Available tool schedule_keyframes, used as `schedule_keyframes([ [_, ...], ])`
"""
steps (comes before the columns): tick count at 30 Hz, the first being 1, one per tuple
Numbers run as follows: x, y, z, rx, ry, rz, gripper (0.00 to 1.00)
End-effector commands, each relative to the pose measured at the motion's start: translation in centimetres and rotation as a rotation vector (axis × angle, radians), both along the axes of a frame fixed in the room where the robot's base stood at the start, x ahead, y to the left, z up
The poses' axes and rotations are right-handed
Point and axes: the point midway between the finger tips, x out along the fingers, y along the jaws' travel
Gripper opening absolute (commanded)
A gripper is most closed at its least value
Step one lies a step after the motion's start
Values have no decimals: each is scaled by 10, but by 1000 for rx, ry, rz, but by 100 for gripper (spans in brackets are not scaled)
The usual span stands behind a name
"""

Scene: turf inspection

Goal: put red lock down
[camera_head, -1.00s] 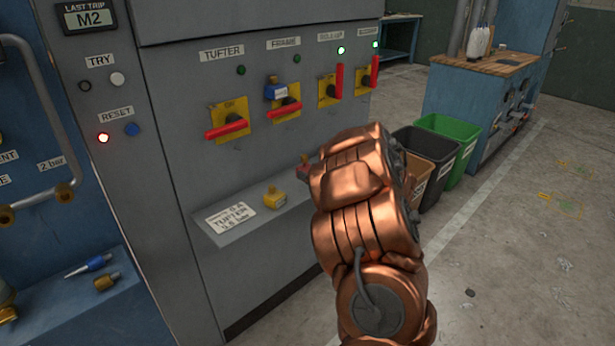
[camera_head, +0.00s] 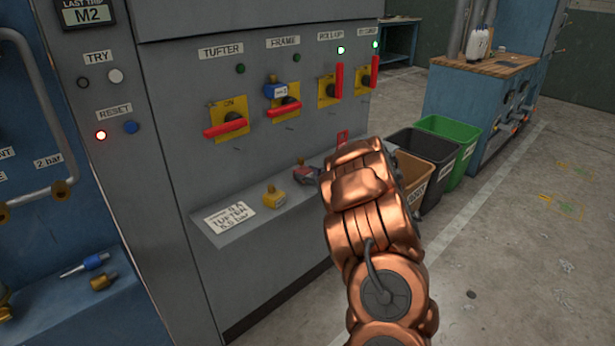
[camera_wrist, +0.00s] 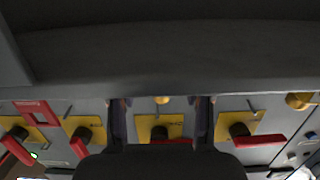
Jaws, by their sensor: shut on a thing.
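The red lock (camera_head: 304,174) shows as a small dark-red body at the end of my gripper, low over the right part of the grey ledge (camera_head: 262,220). My gripper (camera_head: 314,172) is mostly hidden behind my copper wrist in the head view. In the wrist view its two dark fingers (camera_wrist: 160,112) stand apart, and the lock cannot be made out between them. I cannot tell whether the lock touches the ledge. A yellow lock (camera_head: 275,198) sits on the ledge to the left, beside a white label.
Above the ledge is a row of yellow switches with red handles (camera_head: 226,129). A blue lock (camera_head: 276,91) hangs at the FRAME switch. A red open frame (camera_head: 343,138) shows beside my wrist. Bins (camera_head: 425,152) stand to the right. The ledge is clear between the yellow lock and my gripper.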

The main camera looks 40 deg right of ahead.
Motion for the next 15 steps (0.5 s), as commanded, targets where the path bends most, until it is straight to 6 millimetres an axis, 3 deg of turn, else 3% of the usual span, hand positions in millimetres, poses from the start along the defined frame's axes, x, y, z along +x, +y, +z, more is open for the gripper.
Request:
schedule_keyframes([
  [8,0,0,-1,0,-1,0,15],
  [9,0,0,-1,-1,-1,0,54],
  [15,0,0,-1,-1,0,0,75],
])
